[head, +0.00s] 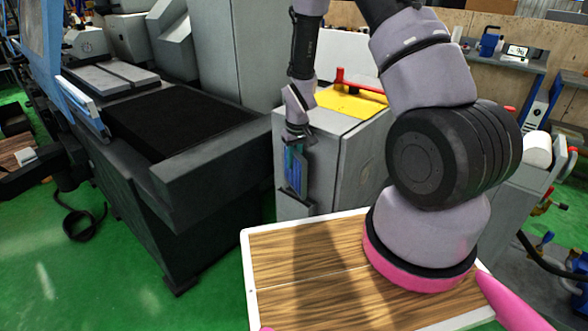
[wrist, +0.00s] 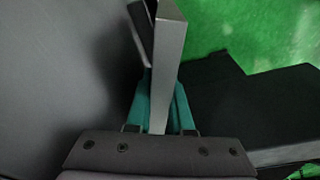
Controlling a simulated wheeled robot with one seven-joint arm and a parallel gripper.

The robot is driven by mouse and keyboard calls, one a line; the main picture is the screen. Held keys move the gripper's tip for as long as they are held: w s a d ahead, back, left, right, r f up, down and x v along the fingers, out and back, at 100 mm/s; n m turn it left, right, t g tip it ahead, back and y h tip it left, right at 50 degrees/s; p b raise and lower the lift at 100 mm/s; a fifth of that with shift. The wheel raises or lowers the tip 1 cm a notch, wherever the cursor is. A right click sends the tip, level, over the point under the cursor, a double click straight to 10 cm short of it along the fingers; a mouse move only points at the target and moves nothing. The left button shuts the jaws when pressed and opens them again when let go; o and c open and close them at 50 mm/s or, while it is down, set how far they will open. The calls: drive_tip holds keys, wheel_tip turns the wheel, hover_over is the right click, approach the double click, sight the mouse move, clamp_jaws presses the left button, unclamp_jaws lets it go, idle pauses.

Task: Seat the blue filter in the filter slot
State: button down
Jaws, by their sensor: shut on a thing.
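The blue filter (head: 293,168) hangs upright below my gripper (head: 296,134), close to the near face of the grey cabinet. In the wrist view the filter shows edge-on as a long grey strip (wrist: 168,60) between the teal fingers of my gripper (wrist: 160,108). The fingers are shut on it. A dark flat piece (wrist: 140,30) shows just left of the strip's far end; I cannot tell whether it belongs to the filter slot. The slot is not clearly seen, and I cannot tell whether the filter touches it.
The grey cabinet (head: 345,155) has a yellow top (head: 352,103) with a red handle. The dark grinder bed (head: 190,130) stands to the left, with a narrow gap of green floor between. My wooden-topped base is in front.

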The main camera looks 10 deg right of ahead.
sight(294, 170)
drive_tip(key=shift+f, duration=1.6)
drive_tip(key=shift+f, duration=0.4)
drive_tip(key=c, duration=0.8)
unclamp_jaws()
